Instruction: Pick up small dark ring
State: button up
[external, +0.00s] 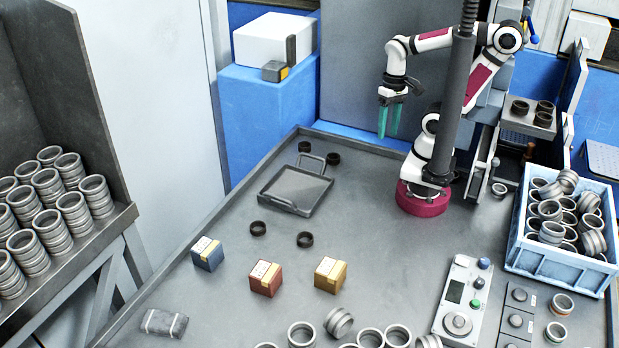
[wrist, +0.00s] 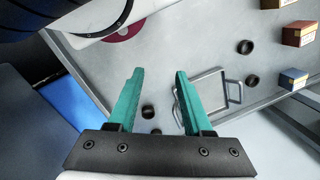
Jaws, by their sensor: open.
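Small dark rings lie on the grey table in the external view. Two are in front of the tray, one on the left (external: 258,228) and one on the right (external: 305,239). Two more lie behind the tray (external: 304,147) (external: 333,158). In the wrist view, two rings (wrist: 147,111) (wrist: 156,132) show low between my fingers, and two others (wrist: 246,47) (wrist: 252,81) lie right of the tray. My gripper (external: 390,135) hangs above the back of the table, green fingers pointing down, apart from every ring. It is open and empty in the wrist view (wrist: 159,73).
A grey handled tray (external: 296,188) lies at the back left. Blue (external: 208,254), red (external: 265,279) and yellow (external: 330,274) boxes stand in front. A blue crate (external: 540,262) of metal rings is at right. A control panel (external: 458,310) is at front. Mid-table is clear.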

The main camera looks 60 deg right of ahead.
jog(key=o, duration=0.7)
jog(key=w+d+f+m+t+h, duration=0.1)
jog(key=w+d+f+m+h, duration=0.2)
jog(key=w, duration=0.7)
jog(key=w+d+f+m, duration=0.3)
jog(key=w+d, duration=0.2)
jog(key=w, duration=0.5)
jog(key=f, duration=1)
jog(key=d+f, duration=0.1)
jog(key=f, duration=0.4)
jog(key=shift+d, duration=0.1)
